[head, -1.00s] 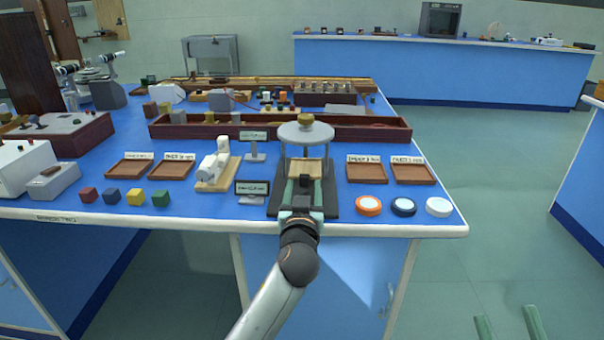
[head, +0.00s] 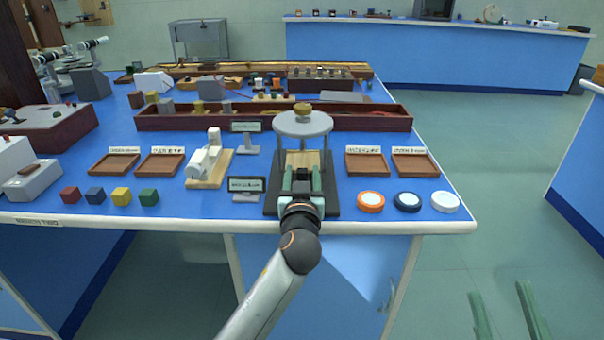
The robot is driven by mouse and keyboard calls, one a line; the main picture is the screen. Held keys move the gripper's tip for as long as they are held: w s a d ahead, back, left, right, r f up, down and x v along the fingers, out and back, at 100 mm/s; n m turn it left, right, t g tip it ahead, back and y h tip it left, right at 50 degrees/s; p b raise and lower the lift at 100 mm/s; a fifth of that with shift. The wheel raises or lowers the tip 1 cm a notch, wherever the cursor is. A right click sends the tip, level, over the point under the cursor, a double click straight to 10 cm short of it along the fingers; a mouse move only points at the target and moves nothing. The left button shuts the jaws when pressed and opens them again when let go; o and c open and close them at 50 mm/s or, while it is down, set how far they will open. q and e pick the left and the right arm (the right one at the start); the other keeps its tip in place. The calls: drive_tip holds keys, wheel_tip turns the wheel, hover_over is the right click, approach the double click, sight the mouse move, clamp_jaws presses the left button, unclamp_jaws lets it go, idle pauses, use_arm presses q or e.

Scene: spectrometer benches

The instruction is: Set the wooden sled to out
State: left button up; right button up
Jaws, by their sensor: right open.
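The wooden sled (head: 306,158) is a pale wooden piece low inside a stand with a black base (head: 331,205). A round grey plate (head: 303,124) with a brass knob tops the stand above it. My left gripper (head: 302,178) is over the front of the base, at the sled's near end. Its two green fingers are apart, with a small dark part between them. I cannot tell whether they touch it. The gripper and arm hide the near part of the sled. My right gripper (head: 508,308) is open and empty above the floor at the lower right.
Wooden trays (head: 368,165) and several round pucks (head: 371,202) lie right of the stand. Two small signs (head: 246,184) and a white device on a wooden board (head: 222,168) stand close on the left. A long wooden box (head: 170,122) lies behind.

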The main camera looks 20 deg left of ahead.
use_arm(q)
clamp_jaws()
idle(1.2)
